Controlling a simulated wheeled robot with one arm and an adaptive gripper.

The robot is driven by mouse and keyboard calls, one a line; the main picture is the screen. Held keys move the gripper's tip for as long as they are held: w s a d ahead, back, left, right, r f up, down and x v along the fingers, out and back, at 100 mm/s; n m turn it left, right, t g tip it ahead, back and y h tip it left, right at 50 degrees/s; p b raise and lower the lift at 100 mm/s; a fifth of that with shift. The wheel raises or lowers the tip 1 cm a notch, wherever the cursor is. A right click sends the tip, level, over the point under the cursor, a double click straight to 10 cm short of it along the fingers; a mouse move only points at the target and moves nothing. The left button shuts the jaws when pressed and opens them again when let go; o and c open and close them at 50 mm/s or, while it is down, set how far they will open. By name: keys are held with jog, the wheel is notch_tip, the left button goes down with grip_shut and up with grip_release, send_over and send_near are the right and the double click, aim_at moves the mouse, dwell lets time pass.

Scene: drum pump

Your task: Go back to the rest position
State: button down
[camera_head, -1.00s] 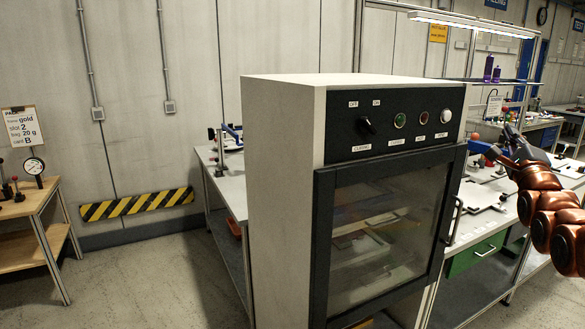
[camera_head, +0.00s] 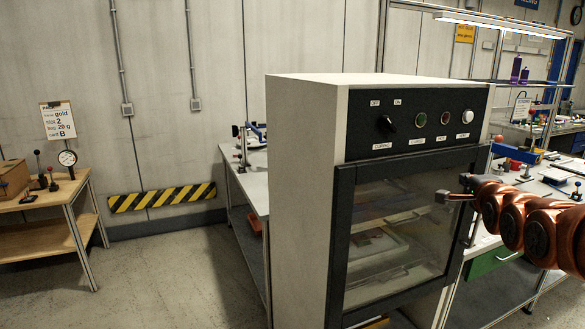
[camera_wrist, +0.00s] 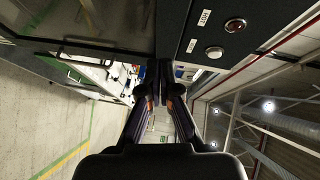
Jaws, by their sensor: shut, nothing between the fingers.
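My copper arm (camera_head: 515,215) reaches in from the right of the head view. My gripper (camera_head: 453,195) shows small and dark at its left end, in front of the right side of the cabinet door in the picture. In the wrist view the two dark fingers of my gripper (camera_wrist: 161,72) come together, with nothing seen between them. The gap between the gripper and the cabinet (camera_head: 306,190) cannot be judged in the head view.
The cabinet has a dark glass door (camera_head: 400,235), which looks shut, and a control panel (camera_head: 418,120). Workbenches stand behind it and at right (camera_head: 545,190). A wooden table (camera_head: 60,200) is at left. Floor (camera_head: 170,280) between table and cabinet is clear.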

jog(key=s+a+f+n+g+y, duration=0.2)
jog(key=s+a+f+n+g, duration=0.25)
jog(key=a+f, duration=0.35)
jog(key=s+a+f+n+g+y, duration=0.1)
jog(key=s+a+f+n+g, duration=0.25)
jog(key=s+a+f, duration=0.5)
jog(key=s+a+f+n+g, duration=0.2)
jog(key=s+a+n+g, duration=0.1)
jog(key=s, duration=0.6)
jog(key=s+a+f+n+g+y, duration=0.1)
jog(key=s+a+f+n+g, duration=0.1)
jog(key=s+a, duration=0.4)
jog(key=s+a+f+n+g, duration=0.3)
jog(key=s+n, duration=0.3)
jog(key=s, duration=0.7)
jog(key=shift+s+a+g+y, duration=0.25)
jog(key=shift+a+g+y, duration=0.15)
jog(key=shift+a+g, duration=0.35)
jog(key=shift+d+f, duration=0.1)
